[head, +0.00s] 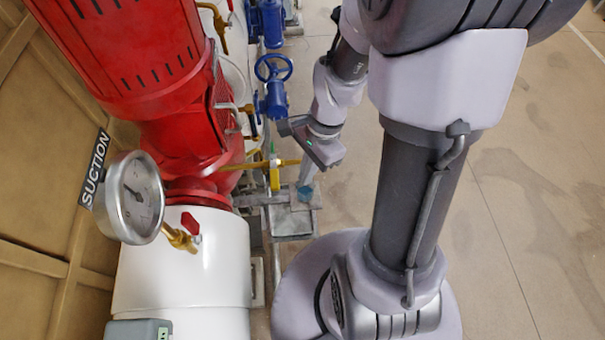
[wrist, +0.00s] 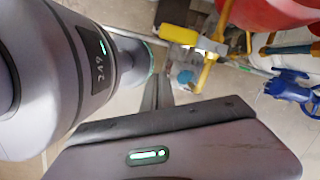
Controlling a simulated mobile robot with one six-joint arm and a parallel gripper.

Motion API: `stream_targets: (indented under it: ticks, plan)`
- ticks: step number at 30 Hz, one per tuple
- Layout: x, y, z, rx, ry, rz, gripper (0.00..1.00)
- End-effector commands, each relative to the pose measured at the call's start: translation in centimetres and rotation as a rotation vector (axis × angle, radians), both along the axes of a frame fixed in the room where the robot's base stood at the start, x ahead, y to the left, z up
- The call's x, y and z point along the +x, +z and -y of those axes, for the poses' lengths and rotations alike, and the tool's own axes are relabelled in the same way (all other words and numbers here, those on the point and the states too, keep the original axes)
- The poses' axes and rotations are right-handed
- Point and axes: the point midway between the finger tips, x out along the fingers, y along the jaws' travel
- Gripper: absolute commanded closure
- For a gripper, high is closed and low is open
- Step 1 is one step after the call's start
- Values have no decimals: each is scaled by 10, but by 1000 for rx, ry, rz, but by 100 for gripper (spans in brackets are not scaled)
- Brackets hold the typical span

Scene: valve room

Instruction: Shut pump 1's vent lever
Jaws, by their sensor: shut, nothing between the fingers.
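A yellow lever (head: 275,179) sits on a thin brass pipe (head: 250,165) beside the red pump (head: 180,120). In the head view the lever stands across the pipe. In the wrist view the yellow lever (wrist: 180,35) is near the top middle, beyond the fingers. I cannot read a label that names it as the vent lever. My gripper (head: 308,172) is right of the lever, apart from it, shut and empty. Its dark fingers (wrist: 157,92) show closed together in the wrist view.
A pressure gauge (head: 132,198) and a small red handle (head: 190,223) are on the white suction pipe (head: 195,270). A blue valve with a handwheel (head: 273,68) stands beyond. A grey metal stand (head: 292,222) is under the gripper. The floor at the right is open.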

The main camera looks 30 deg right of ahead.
Motion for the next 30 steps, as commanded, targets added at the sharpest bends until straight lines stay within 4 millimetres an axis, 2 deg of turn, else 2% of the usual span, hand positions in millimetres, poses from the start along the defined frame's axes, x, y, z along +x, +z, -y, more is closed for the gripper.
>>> stream_targets:
  ticks: [1, 3, 9, 12, 16, 30]
  plan:
    - [0, 21, 3, -3, 0, 6, 100]
    - [-1, 39, 8, -3, -1, 7, 100]
    - [-6, 78, 17, -3, -1, 5, 100]
    - [-7, 89, 20, -3, 0, 6, 100]
    - [-8, 95, 22, -3, 1, 6, 100]
    - [-8, 95, 21, -6, 9, 11, 100]
